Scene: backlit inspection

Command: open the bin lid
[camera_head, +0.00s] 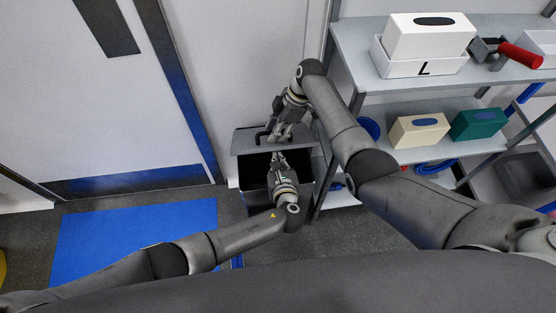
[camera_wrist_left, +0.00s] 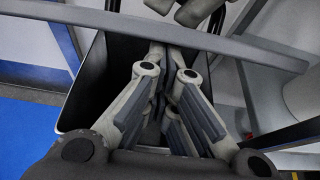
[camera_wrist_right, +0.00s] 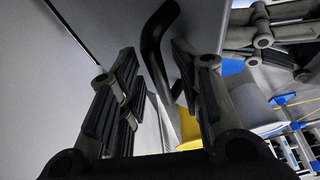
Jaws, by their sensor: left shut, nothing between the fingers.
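The bin (camera_head: 258,199) stands between the door and the shelf rack, and its dark inside shows below the raised grey lid (camera_head: 244,143). The lid is at least partly open. A black bent handle (camera_wrist_right: 153,45) is on the lid. My right gripper (camera_head: 274,134) is at the handle, with its fingers apart on either side of it in the right wrist view (camera_wrist_right: 155,75). My left gripper (camera_head: 277,156) is shut and empty at the bin's opening, by the lid's lower edge. In the left wrist view the lid's edge (camera_wrist_left: 250,50) crosses above the left fingers (camera_wrist_left: 166,60).
A shelf rack (camera_head: 350,42) with boxes stands close to the bin's right, behind my right arm. A white door (camera_head: 110,110) is on the left. A blue mat (camera_head: 130,235) lies on the floor left of the bin.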

